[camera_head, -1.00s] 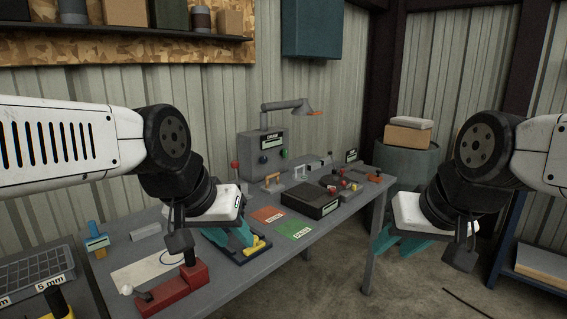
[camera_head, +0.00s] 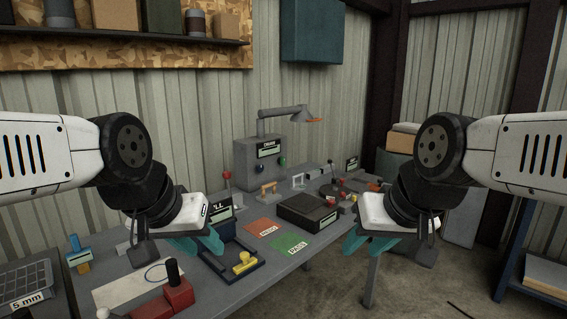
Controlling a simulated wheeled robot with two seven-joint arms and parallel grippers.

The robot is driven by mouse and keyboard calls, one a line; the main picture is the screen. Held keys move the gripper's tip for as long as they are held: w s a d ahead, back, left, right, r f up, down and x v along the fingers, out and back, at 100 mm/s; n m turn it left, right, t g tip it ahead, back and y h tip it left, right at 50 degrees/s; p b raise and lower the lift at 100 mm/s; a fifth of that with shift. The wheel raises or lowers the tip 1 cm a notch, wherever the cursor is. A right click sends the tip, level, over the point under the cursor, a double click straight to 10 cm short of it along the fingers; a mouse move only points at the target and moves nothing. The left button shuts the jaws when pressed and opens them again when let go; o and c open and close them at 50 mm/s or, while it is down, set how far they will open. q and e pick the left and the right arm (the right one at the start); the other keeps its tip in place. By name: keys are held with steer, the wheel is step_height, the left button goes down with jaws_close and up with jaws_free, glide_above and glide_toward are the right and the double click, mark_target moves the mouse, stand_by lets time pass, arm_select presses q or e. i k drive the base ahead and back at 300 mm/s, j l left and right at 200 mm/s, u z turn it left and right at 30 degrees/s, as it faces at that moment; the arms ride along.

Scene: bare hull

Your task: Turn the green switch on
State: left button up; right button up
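A small green knob (camera_head: 282,162), the only green switch-like part I can make out, sits on the front of a grey box (camera_head: 246,172) at the back of the workbench. A blue knob (camera_head: 255,162) is left of it. Its exact position is too small to read. My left gripper (camera_head: 198,244) has teal fingers that look apart and empty, above the bench's near left part. My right gripper (camera_head: 364,243) also looks open and empty, in front of the bench's right edge. Both are well short of the box and touch no knob.
A red-tipped lever (camera_head: 227,176), a black box (camera_head: 308,212), a red mat (camera_head: 264,228) and a green mat (camera_head: 289,245) occupy the bench. A red block (camera_head: 178,292) and a blue frame (camera_head: 232,268) lie nearer.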

mark_target(281, 159)
steer(key=i+l+u, duration=0.3)
steer(key=i+l, duration=0.15)
steer(key=i+l+u, duration=0.2)
steer(key=l, duration=0.2)
steer(key=i+l+u, duration=0.15)
steer(key=l, duration=0.2)
steer(key=i+l+u, duration=0.15)
steer(key=l, duration=0.2)
steer(key=i+l+u, duration=0.15)
steer(key=l, duration=0.2)
steer(key=i+l+u, duration=0.2)
steer(key=l, duration=0.2)
steer(key=k, duration=0.1)
